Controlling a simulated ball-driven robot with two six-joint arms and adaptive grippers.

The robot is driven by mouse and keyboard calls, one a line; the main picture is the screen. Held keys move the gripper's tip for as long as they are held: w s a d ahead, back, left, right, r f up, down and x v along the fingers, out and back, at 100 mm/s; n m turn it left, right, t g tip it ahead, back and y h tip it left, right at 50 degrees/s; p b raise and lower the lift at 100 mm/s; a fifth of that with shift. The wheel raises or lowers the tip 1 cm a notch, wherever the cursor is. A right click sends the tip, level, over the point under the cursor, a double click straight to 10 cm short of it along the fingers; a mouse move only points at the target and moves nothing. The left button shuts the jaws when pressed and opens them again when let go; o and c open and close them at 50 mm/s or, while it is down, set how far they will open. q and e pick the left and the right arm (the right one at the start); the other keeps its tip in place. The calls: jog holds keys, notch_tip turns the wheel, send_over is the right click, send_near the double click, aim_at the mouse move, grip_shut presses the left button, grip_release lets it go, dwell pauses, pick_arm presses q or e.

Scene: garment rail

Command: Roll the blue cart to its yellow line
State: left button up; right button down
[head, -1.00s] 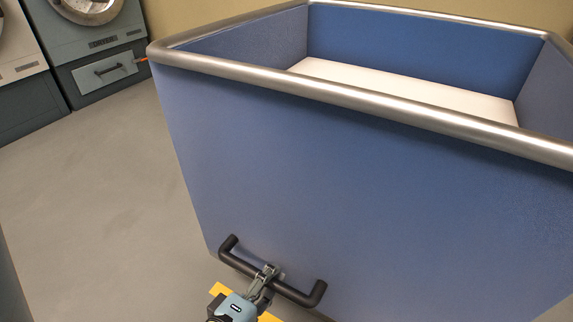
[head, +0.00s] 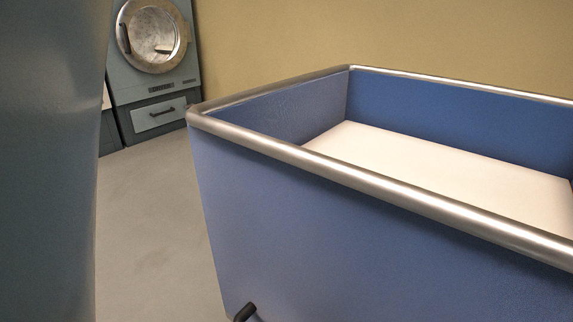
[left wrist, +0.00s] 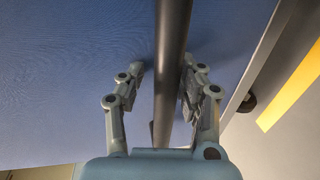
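The blue cart (head: 370,235) fills the right of the head view, with a metal rim and a pale inside floor. One end of its dark handle (head: 243,312) shows at the bottom edge. In the left wrist view the handle bar (left wrist: 172,60) runs between the fingers of my left gripper (left wrist: 162,75). The fingers are apart: the right one is at or very near the bar, and a gap shows on the left. The yellow line (left wrist: 292,88) lies on the floor beyond the cart's lower edge. My right gripper is in neither view.
A machine with a round door (head: 153,35) stands against the tan wall at the back left. A large grey-blue surface (head: 45,160) fills the left edge of the head view. Bare floor (head: 150,230) shows between it and the cart. A dark caster (left wrist: 247,103) shows under the cart.

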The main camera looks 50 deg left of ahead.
pick_arm(q)
jog(key=shift+o, duration=0.4)
jog(key=shift+s+f, duration=0.1)
jog(key=shift+s, duration=0.15)
jog(key=v, duration=0.7)
